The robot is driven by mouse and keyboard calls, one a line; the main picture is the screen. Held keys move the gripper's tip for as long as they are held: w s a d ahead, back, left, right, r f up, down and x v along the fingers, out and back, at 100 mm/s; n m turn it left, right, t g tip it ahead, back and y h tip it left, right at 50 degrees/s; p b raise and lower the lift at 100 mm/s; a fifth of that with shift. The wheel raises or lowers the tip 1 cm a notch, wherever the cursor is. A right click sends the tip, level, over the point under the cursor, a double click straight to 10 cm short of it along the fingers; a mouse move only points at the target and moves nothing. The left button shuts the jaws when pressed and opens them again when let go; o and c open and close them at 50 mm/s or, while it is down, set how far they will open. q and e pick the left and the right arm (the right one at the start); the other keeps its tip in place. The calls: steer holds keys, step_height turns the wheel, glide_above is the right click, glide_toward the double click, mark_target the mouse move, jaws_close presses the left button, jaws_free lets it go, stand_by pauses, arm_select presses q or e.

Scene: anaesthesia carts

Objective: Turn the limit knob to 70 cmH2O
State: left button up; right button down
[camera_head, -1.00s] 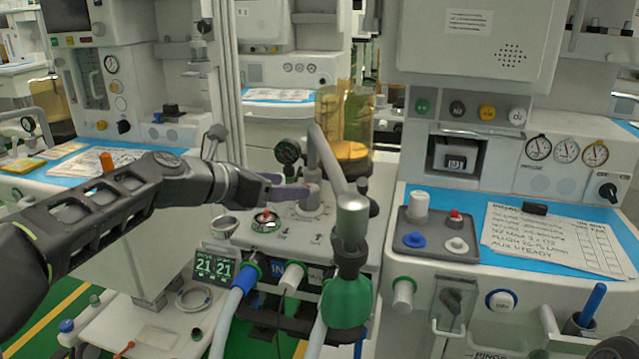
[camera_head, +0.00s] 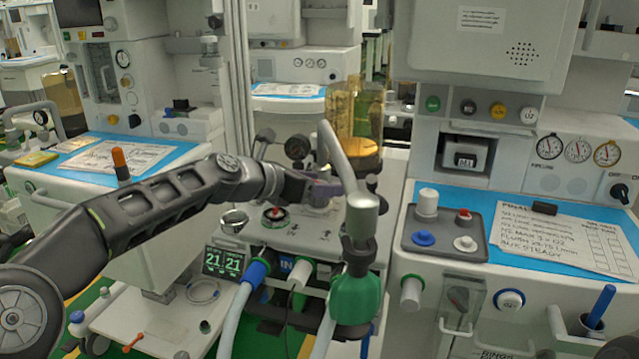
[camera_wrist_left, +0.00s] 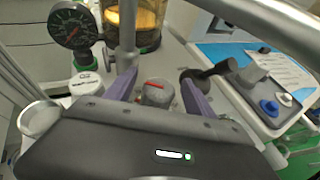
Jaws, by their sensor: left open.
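The limit knob (camera_wrist_left: 155,91) is a grey round knob with a red line on top, seen in the left wrist view. My left gripper (camera_wrist_left: 159,78) is open, with one purple finger on each side of the knob and visible gaps between. I cannot tell whether either finger touches it. In the head view my left gripper (camera_head: 326,189) is over the knob's place on the machine top (camera_head: 305,235) and hides most of the knob. The scale around the knob is too small or hidden to read. My right gripper is not in view.
A black gauge (camera_wrist_left: 72,24) stands just behind the knob at the left. A red-topped dial (camera_head: 275,214) sits left of the knob. A cart with a blue top (camera_head: 470,192) stands at the right.

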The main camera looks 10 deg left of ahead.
arm_select(q)
steer(key=shift+c, duration=0.3)
steer(key=c, duration=1.3)
steer(key=shift+r+m+g+h+p, duration=0.15)
steer(key=shift+m+g+h+p, duration=0.4)
steer(key=shift+p, duration=0.4)
steer(key=m+g+h+p, duration=0.1)
steer(key=m+p, duration=0.1)
steer(key=p, duration=0.2)
steer(key=r+m+g+h+p, duration=0.1)
steer(key=g+h+p, duration=0.1)
steer(key=p, duration=0.3)
steer(key=shift+m, duration=0.35)
steer(key=m+g+p, duration=0.1)
steer(key=p, duration=0.2)
steer(key=m+g+h+p, duration=0.1)
steer(key=p, duration=0.2)
steer(key=m+g+p, duration=0.1)
steer(key=p, duration=0.2)
steer(key=shift+s+f+m+g+h, duration=0.1)
steer(key=shift+f+m+g+h, duration=0.2)
steer(key=shift+f+g+h, duration=0.05)
steer(key=shift+f+m+g+p, duration=0.35)
steer(key=shift+m+g+p, duration=0.2)
steer(key=shift+p, duration=0.6)
